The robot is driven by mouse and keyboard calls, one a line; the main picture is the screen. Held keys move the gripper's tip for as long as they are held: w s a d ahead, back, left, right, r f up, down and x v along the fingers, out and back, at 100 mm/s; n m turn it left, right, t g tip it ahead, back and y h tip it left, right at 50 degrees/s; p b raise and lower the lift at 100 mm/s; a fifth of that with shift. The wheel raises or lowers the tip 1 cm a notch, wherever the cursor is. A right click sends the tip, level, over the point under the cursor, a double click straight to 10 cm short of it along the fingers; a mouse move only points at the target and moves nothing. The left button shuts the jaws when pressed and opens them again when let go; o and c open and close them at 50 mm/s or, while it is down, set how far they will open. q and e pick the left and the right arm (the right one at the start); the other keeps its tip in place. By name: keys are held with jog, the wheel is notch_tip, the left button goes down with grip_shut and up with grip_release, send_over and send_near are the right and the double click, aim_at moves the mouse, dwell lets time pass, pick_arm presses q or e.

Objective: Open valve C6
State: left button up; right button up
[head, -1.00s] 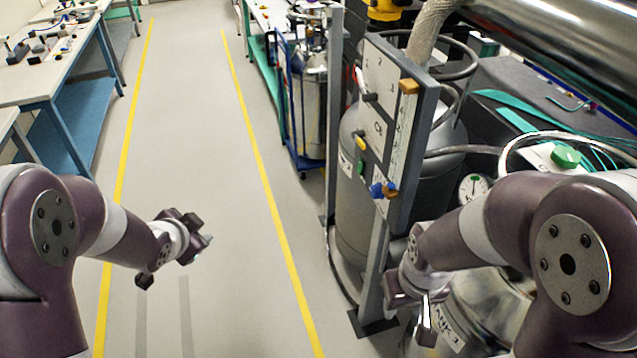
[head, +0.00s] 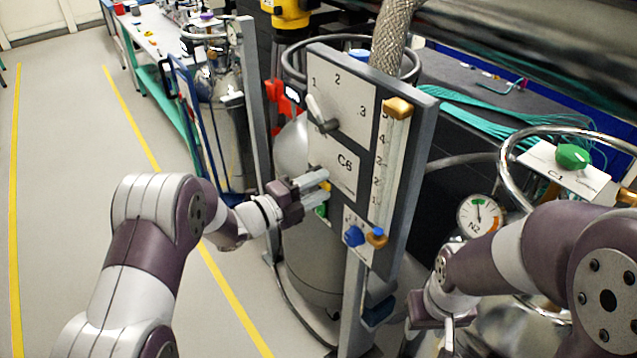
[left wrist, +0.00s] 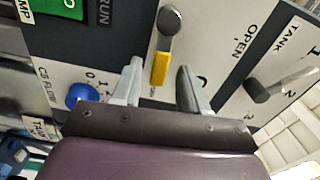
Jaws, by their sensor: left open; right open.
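The C6 panel (head: 344,165) is an upright white board in a grey frame, right of centre in the head view. In the left wrist view the valve lever (left wrist: 161,68) has a grey hub and a yellow handle, with "OPEN" printed on the board to its right. My right gripper (head: 440,325) is open and empty, low at right.
A tank selector lever (head: 323,118) sits above C6 on the board, and a blue knob (head: 354,236) below. A green switch (left wrist: 70,6) shows in the left wrist view. A gauge (head: 480,216) and dewar stand at right. The aisle floor at left is clear.

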pick_arm(q)
jog(key=shift+w+f, duration=0.15)
jog(key=shift+w, duration=0.25)
jog(key=shift+s+d, duration=0.1)
jog(key=shift+s, duration=0.05)
grip_shut()
